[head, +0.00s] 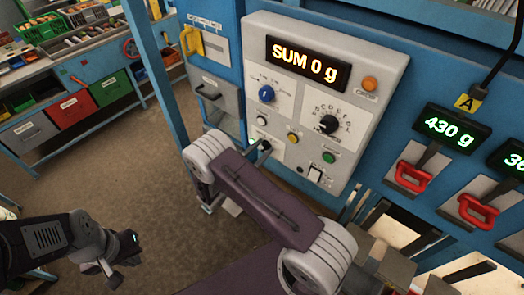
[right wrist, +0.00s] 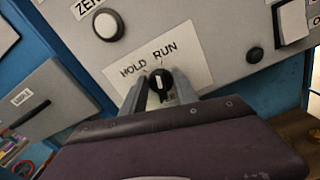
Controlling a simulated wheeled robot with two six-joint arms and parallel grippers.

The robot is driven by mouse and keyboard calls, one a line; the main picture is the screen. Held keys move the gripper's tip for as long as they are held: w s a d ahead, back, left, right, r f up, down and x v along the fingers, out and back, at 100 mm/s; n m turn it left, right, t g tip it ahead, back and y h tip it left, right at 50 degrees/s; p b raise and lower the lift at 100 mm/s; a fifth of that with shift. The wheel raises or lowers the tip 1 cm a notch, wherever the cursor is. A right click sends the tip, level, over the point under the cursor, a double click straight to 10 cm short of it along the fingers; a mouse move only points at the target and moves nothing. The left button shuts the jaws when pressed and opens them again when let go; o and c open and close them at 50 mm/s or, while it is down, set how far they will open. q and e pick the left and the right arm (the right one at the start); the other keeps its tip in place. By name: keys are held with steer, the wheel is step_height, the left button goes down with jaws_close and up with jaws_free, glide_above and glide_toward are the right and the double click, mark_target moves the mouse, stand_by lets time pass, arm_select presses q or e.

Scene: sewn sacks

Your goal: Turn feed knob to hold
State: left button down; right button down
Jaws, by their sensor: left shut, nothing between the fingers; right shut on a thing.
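The feed knob (right wrist: 160,80) is a small black knob on the grey panel, below the printed words HOLD and RUN. A pale mark shows near its top; I cannot tell for sure which word it points to. My right gripper (right wrist: 161,92) has a finger on each side of the knob and is shut on it. In the head view my right gripper (head: 262,150) reaches the lower left of the control panel (head: 375,75), and my arm hides part of the panel there. My left gripper (head: 114,268) is shut and empty, low at the left, away from the panel.
The panel also has a display (head: 307,63) reading SUM 0 g, a blue knob (head: 267,93), a black dial (head: 328,124) and several buttons close by. Red handles (head: 413,177) sit below green displays at the right. Bins (head: 75,108) stand at the far left; floor between is clear.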

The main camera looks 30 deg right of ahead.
steer(key=n, duration=0.3)
steer(key=n+b, duration=0.1)
steer(key=n, duration=0.4)
steer(key=shift+w+a+r+n+b, duration=0.1)
steer(key=shift+w+r+n+b, duration=0.1)
steer(key=shift+w+n+b, duration=0.15)
stand_by(0.4)
steer(key=c, duration=0.9)
jaws_free()
steer(key=shift+c, duration=0.2)
steer(key=shift+a, duration=0.1)
steer(key=shift+f, duration=0.1)
